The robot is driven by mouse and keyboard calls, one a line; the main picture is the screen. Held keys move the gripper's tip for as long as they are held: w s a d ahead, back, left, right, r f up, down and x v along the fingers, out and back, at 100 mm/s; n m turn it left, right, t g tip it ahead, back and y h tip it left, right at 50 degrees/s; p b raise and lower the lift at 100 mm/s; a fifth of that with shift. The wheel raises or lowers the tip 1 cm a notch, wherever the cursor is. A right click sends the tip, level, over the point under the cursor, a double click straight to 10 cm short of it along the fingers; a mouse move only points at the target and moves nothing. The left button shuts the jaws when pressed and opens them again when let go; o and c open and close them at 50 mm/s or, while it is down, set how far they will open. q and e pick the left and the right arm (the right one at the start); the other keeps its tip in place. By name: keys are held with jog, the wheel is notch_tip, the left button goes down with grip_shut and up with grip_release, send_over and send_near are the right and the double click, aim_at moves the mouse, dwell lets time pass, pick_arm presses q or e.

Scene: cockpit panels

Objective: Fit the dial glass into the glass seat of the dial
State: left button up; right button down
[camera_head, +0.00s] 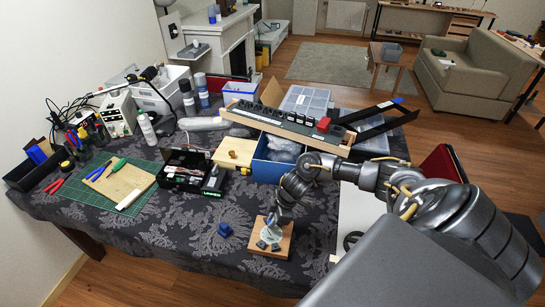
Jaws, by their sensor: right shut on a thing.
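My right arm comes in from the right, and its gripper (272,222) points down over a small wooden board (284,247) near the front of the table. The gripper is shut on a small pale disc (269,237), which looks like the dial glass. The disc is just above or touching what lies on the board; I cannot tell which. Small dark parts show on the board around the disc. The dial and its glass seat are mostly hidden under the disc and the fingers. My left gripper is not in view.
A small blue block (225,230) lies left of the board. Behind are an open black box (190,172), a blue bin (268,170) and a long panel with black knobs (285,122). A green mat (100,185) with tools is at left. The cloth front-left of the board is clear.

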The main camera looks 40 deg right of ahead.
jog(key=shift+f+b, duration=0.5)
jog(key=shift+f, duration=0.3)
jog(key=c, duration=1.4)
grip_release()
jog(key=shift+r, duration=0.2)
jog(key=b+v, duration=0.1)
jog(key=v, duration=0.9)
jog(key=shift+s+d+r, duration=0.2)
